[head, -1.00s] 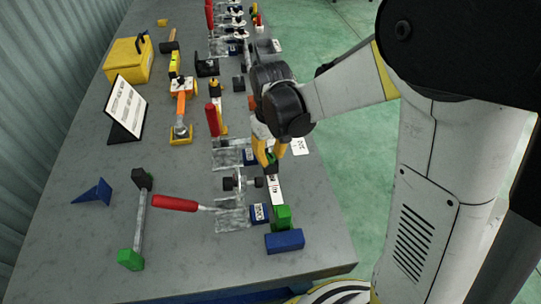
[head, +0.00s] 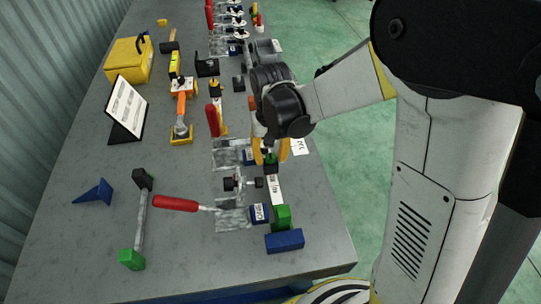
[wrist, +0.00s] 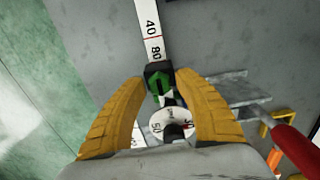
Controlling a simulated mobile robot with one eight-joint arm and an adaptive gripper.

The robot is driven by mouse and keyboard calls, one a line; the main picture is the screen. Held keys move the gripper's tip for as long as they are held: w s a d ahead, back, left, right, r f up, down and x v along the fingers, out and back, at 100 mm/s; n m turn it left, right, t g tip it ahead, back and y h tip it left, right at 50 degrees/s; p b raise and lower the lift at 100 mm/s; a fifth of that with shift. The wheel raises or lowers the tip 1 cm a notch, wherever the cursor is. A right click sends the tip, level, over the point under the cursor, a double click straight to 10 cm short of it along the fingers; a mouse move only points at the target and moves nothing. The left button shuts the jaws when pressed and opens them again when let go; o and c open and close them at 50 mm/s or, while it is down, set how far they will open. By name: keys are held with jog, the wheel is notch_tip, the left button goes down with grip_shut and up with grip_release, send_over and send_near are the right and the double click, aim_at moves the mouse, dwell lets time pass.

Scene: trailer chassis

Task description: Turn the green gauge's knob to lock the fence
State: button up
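A long white gauge rule (head: 275,190) with printed marks lies along the bench's right side, with a green block (head: 281,217) at its near end. At its far end is a small dark piece with a green top, seemingly the knob (head: 270,159). In the wrist view, this green-and-black knob (wrist: 158,84) sits at the end of the rule (wrist: 151,28). My gripper (head: 270,158) points down over it, its yellow fingers apart on either side. In the wrist view, my gripper (wrist: 160,78) is open, and a gap shows beside the knob. I cannot single out the fence.
A round white dial (wrist: 168,121) sits close to the knob, between the fingers. A clamp with a red handle (head: 176,203) and a blue block (head: 285,241) lie nearer. More red-handled clamps line the bench beyond.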

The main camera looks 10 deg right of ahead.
aim_at(271, 156)
jog(key=shift+o, duration=0.5)
notch_tip(271, 156, up, 12)
dwell(0.6)
jog(key=s+d+r+t, duration=0.3)
jog(key=s+d+t, duration=0.4)
jog(key=s+d, duration=0.3)
jog(key=s, duration=0.3)
